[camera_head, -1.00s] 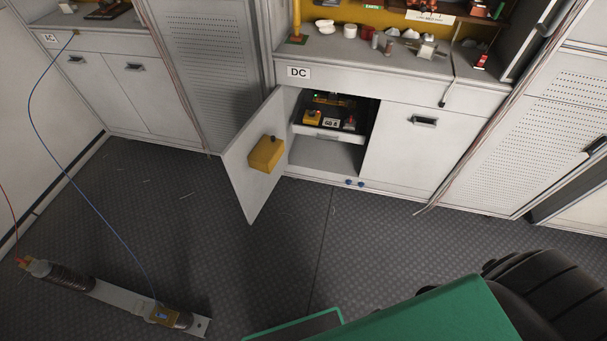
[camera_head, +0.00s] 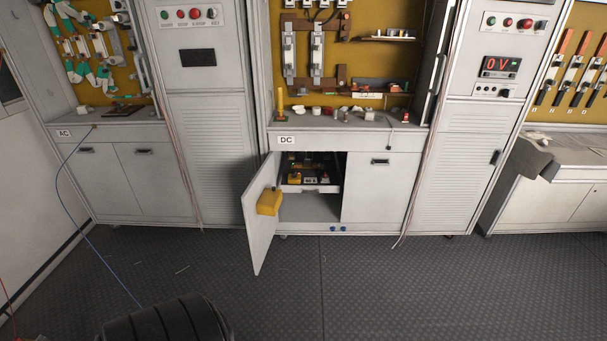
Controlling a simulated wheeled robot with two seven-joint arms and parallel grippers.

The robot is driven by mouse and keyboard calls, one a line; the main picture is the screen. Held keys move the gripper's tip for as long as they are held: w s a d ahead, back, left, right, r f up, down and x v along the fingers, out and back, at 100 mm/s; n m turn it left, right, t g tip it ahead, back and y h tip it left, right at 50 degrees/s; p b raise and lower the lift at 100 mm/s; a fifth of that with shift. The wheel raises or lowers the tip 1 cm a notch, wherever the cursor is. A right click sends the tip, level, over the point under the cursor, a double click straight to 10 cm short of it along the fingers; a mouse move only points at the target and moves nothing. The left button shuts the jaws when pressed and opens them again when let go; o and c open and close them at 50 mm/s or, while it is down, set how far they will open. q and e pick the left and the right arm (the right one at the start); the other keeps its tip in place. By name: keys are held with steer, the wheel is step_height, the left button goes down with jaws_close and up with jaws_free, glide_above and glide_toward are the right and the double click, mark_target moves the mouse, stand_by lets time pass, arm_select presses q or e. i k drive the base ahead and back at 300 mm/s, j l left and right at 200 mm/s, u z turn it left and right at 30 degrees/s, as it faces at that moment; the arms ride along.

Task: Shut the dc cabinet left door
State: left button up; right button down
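The DC cabinet (camera_head: 395,185) stands in the middle under a shelf with a DC label (camera_head: 286,140). Its left door (camera_head: 259,232) is swung wide open toward me, hinged on its left side. A yellow box (camera_head: 270,201) is fixed on the door's inner face. The opening shows a drawer or tray (camera_head: 310,188) with small devices, and an empty space below it. The cabinet's right door (camera_head: 372,205) is shut. Neither of my grippers is in view.
The AC cabinet (camera_head: 150,188) stands at left with its doors shut. Small items lie on the shelf above the DC doors. A blue cable (camera_head: 87,232) hangs to the floor at left. The dark floor (camera_head: 350,285) before the DC cabinet is clear.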

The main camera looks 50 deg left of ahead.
mark_target(262, 223)
steer(key=k+j+z, duration=0.3)
steer(key=k, duration=0.3)
steer(key=k+z, duration=0.25)
steer(key=k, duration=0.4)
steer(key=k+j+u, duration=0.45)
steer(key=j, duration=0.25)
steer(key=k+j+u, duration=0.25)
steer(key=j+u, duration=0.2)
steer(key=j, duration=0.3)
steer(key=k+j+u, duration=0.1)
steer(key=j+u, duration=0.15)
steer(key=j, duration=0.2)
steer(key=l, duration=0.6)
steer(key=i+l+u, duration=0.1)
steer(key=l, duration=0.4)
steer(key=i+l+u, duration=0.1)
steer(key=l, duration=0.4)
steer(key=i+l+u, duration=0.1)
steer(key=i+l, duration=0.15)
steer(key=l, duration=0.25)
steer(key=i+l+u, duration=0.1)
steer(key=l, duration=0.4)
steer(key=i+l+u, duration=0.1)
steer(key=l, duration=0.45)
